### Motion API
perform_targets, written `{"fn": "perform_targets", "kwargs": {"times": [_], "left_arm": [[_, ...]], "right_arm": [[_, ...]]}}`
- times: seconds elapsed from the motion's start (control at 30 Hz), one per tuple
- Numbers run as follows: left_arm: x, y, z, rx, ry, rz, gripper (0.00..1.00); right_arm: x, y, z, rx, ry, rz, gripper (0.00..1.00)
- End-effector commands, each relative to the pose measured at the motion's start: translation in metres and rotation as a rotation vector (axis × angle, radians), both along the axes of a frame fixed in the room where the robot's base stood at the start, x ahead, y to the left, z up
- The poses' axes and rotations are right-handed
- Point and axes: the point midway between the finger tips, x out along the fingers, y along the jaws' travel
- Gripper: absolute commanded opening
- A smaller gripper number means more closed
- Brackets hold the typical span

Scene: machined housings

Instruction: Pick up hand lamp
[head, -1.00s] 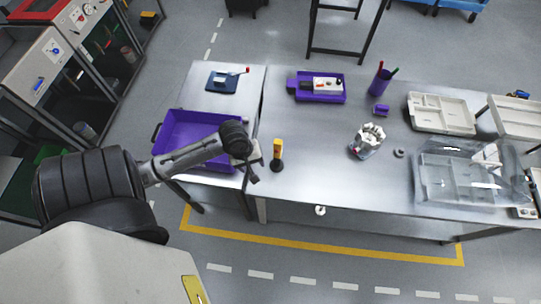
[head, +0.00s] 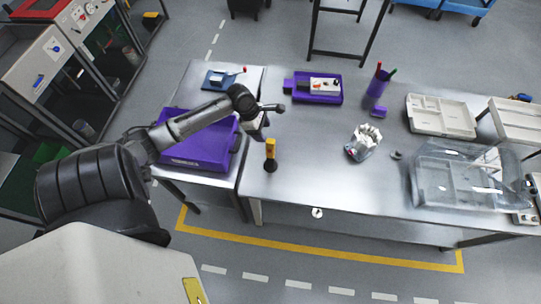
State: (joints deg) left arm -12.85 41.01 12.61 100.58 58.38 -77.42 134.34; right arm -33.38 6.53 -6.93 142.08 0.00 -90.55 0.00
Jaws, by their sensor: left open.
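The hand lamp (head: 270,154), yellow on top with a black base, stands upright on the metal table near its front left edge. My left arm comes in from the left over the purple tray. My left gripper (head: 266,121) is open and empty, above and slightly left of the lamp in the picture, apart from it as far as I can see. My right gripper is not in view.
A purple tray (head: 196,155) lies left of the lamp, partly behind my arm. A smaller purple tray (head: 318,98), a purple pen cup (head: 377,85), a clear container with white parts (head: 362,143) and a transparent case (head: 455,182) stand farther right. The table's middle is clear.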

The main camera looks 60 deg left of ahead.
Motion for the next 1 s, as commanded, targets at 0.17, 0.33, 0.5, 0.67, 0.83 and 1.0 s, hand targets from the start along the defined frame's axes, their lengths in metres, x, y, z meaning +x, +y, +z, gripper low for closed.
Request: {"fn": "perform_targets", "kwargs": {"times": [0.17, 0.33, 0.5, 0.67, 0.83, 1.0], "left_arm": [[0.005, -0.005, -0.016, 0.001, -0.001, 0.000, 0.59], [0.007, -0.007, -0.022, 0.000, 0.000, -0.001, 0.59], [0.011, -0.013, -0.039, 0.000, 0.000, 0.000, 0.59], [0.016, -0.018, -0.058, 0.000, 0.000, -0.001, 0.59], [0.018, -0.020, -0.068, 0.002, 0.000, -0.001, 0.59], [0.019, -0.021, -0.070, 0.002, -0.001, -0.002, 0.59]], "right_arm": [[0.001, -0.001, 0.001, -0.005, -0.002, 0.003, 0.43], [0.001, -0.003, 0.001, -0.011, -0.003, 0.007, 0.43], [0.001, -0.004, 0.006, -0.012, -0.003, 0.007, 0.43], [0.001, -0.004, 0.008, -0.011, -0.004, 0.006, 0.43], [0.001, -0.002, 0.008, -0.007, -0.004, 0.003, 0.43], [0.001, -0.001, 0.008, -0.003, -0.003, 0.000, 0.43]]}}
